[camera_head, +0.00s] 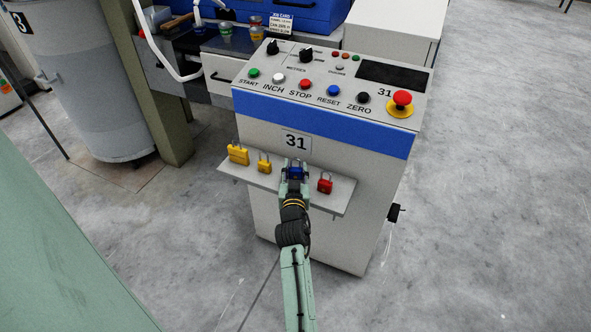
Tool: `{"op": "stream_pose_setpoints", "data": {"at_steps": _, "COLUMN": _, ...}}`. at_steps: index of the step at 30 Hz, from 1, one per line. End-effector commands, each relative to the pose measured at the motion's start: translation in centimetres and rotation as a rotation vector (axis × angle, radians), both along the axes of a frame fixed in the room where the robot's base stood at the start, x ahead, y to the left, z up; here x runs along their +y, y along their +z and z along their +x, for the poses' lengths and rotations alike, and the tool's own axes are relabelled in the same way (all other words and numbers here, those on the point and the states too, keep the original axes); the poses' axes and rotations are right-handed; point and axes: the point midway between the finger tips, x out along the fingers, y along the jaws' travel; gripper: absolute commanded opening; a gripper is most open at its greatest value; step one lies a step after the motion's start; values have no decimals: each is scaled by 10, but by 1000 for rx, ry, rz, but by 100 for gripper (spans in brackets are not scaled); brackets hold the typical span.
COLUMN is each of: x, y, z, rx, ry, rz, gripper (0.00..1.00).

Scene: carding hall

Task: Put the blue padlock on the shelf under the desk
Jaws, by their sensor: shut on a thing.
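The blue padlock (295,172) is between the fingers of my gripper (294,176), at the shelf on the front of the control desk (282,205). My gripper is shut on it. The fingers hide most of its body; I cannot tell whether its underside touches the shelf. The narrow pale shelf (340,191) juts out from the desk front, below the blue band and the "31" plate. My arm reaches it from the bottom of the picture.
A large yellow padlock (238,154) and a smaller yellow one (264,164) stand on the shelf, left of my gripper. A red padlock (325,183) stands close on its right. A grey drum (92,85) is at left. The floor at right is clear.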

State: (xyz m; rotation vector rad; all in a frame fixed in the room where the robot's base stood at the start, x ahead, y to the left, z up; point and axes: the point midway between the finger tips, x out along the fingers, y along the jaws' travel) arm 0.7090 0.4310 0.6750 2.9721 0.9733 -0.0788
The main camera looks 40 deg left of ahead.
Motion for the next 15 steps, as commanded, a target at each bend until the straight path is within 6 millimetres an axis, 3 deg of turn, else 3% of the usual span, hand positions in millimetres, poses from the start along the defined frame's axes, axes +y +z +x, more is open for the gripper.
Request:
{"op": "stream_pose_setpoints", "data": {"at_steps": 7, "x": 0, "y": -1, "z": 0, "rx": 0, "ry": -1, "rz": 1, "gripper": 4}}
{"op": "stream_pose_setpoints", "data": {"at_steps": 8, "x": 0, "y": -1, "z": 0, "rx": 0, "ry": -1, "rz": 0, "gripper": 35}}
{"op": "stream_pose_setpoints", "data": {"at_steps": 15, "x": 0, "y": 0, "z": 0, "rx": 1, "ry": -1, "rz": 1, "gripper": 51}}
